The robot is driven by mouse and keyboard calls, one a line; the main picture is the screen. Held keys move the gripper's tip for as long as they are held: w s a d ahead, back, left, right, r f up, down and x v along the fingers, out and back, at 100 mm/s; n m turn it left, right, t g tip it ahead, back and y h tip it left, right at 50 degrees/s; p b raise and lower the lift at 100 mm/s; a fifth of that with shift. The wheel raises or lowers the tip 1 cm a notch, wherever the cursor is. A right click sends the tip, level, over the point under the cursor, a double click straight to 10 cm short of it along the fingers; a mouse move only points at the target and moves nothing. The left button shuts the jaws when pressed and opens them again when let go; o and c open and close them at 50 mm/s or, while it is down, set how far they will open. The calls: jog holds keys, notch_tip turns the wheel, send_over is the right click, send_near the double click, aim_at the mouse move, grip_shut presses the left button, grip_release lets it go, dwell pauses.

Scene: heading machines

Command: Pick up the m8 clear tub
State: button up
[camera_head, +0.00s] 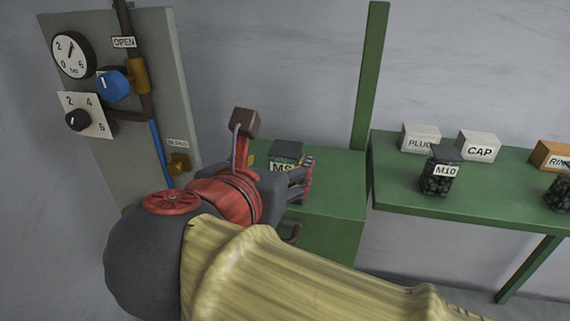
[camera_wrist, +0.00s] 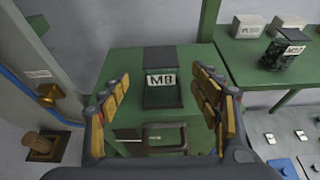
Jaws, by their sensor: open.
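The M8 tub (camera_wrist: 162,92) stands upright on a green cabinet top (camera_wrist: 120,65), with a dark lid and a white M8 label facing me. It looks dark inside. In the head view the tub (camera_head: 286,151) is partly hidden behind my gripper. My gripper (camera_wrist: 162,112) is open, with one yellow-padded finger to the left of the tub and one to the right in the wrist view. The fingers appear apart from the tub. In the head view my gripper (camera_head: 300,180) is at the cabinet's front, largely hidden by my arm.
To the right, a green table (camera_head: 470,195) holds an M10 tub (camera_head: 438,175), a PLUG box (camera_head: 420,138), a CAP box (camera_head: 477,146) and an orange box (camera_head: 553,155). A panel (camera_head: 185,90) with gauge, knobs and pipes stands left. The cabinet has a front handle (camera_wrist: 165,138).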

aim_at(286, 158)
jog(key=x, duration=0.3)
jog(key=shift+f+p+x, duration=0.15)
jog(key=shift+p+x, duration=0.35)
jog(key=shift+x, duration=0.8)
jog(key=shift+f+p+x, duration=0.15)
jog(key=shift+p+x, duration=0.35)
jog(key=shift+x, duration=0.8)
jog(key=shift+s, duration=0.1)
jog(key=shift+c, duration=0.9)
jog(key=c, duration=1.4)
jog(key=shift+c, duration=0.2)
jog(key=shift+r, duration=0.15)
